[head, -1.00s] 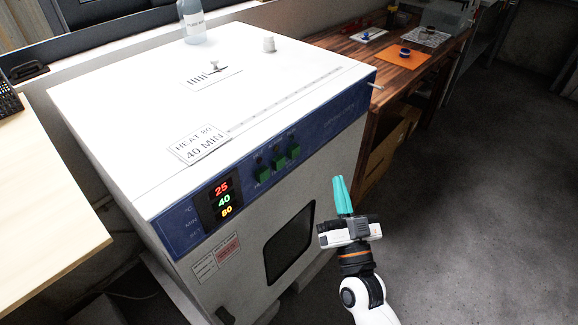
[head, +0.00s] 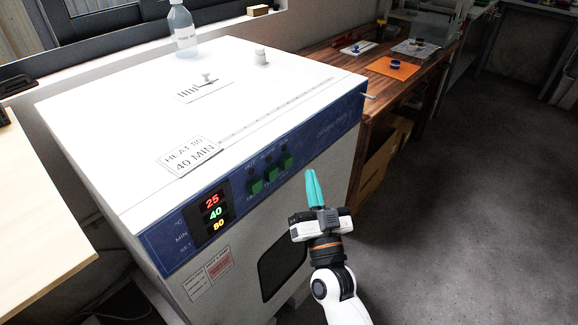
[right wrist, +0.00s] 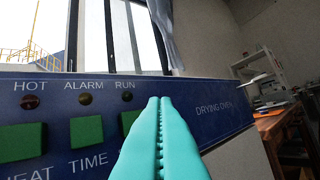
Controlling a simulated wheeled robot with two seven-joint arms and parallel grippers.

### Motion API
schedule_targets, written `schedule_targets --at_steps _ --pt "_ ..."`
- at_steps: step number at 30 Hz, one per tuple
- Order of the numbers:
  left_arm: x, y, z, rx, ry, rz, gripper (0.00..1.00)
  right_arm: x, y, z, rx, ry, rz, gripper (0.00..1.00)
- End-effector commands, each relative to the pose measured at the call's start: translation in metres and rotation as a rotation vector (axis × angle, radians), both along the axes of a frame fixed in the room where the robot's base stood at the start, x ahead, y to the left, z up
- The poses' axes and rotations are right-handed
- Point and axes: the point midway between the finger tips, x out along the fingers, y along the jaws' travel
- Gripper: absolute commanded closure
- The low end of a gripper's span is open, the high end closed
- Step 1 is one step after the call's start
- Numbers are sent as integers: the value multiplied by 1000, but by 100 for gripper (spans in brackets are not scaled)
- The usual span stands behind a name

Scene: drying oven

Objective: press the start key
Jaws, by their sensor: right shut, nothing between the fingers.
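The white drying oven (head: 115,150) has a blue front panel with a row of three green keys. The right-hand key (head: 286,160) is nearest my right gripper (head: 311,173); its label is hidden in the right wrist view, where the teal fingers cover part of the key (right wrist: 127,121). The middle key, TIME (right wrist: 86,131), and the left key, HEAT (right wrist: 20,142), are clear there. My right gripper is shut and empty, its tips apart from the keys in the head view. The display (head: 214,213) reads 25, 40 and 80. My left gripper is not in view.
HOT, ALARM and RUN (right wrist: 126,97) lamps sit above the keys and look dark. A card (head: 188,155) reading HEAT 80, 40 MIN and a bottle (head: 183,32) are on the oven top. A wooden bench (head: 340,57) stands beyond; floor at right is clear.

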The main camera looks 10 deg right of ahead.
Motion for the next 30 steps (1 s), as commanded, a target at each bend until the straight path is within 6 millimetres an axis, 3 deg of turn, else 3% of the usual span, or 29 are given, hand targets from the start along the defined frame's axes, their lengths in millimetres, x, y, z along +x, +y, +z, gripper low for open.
schedule_targets --at_steps 9,30 --pt "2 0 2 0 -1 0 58 21 17 0 1 1 1 100" --pt "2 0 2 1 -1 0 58 23 18 0 0 1 0 100"
